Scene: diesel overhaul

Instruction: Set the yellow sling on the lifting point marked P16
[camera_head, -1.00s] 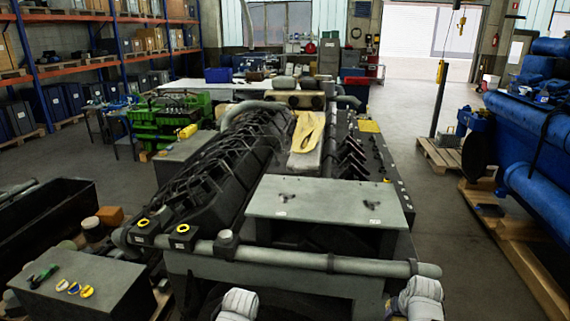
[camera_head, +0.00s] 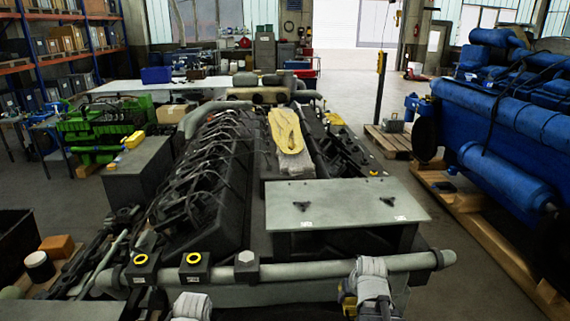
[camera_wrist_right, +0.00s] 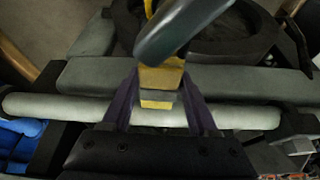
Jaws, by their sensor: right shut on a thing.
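A folded yellow strap (camera_head: 288,130) lies on a pale pad on top of the dark engine. In the right wrist view my right gripper (camera_wrist_right: 159,98) is shut on a yellow block (camera_wrist_right: 160,78) with a dark grey curved piece above it. In the head view my right gripper (camera_head: 352,304) is at the bottom, by the grey pipe, with a little yellow showing. Two black blocks with yellow rings (camera_head: 140,260) (camera_head: 193,258) sit on the pipe at left. No P16 label is readable. My left gripper (camera_head: 190,306) is at the bottom edge, its fingers hidden.
A grey plate (camera_head: 345,203) with two black knobs and small white labels stands above the pipe (camera_head: 300,270). A blue engine (camera_head: 500,110) on wooden skids is at right. A green engine (camera_head: 95,128) stands far left.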

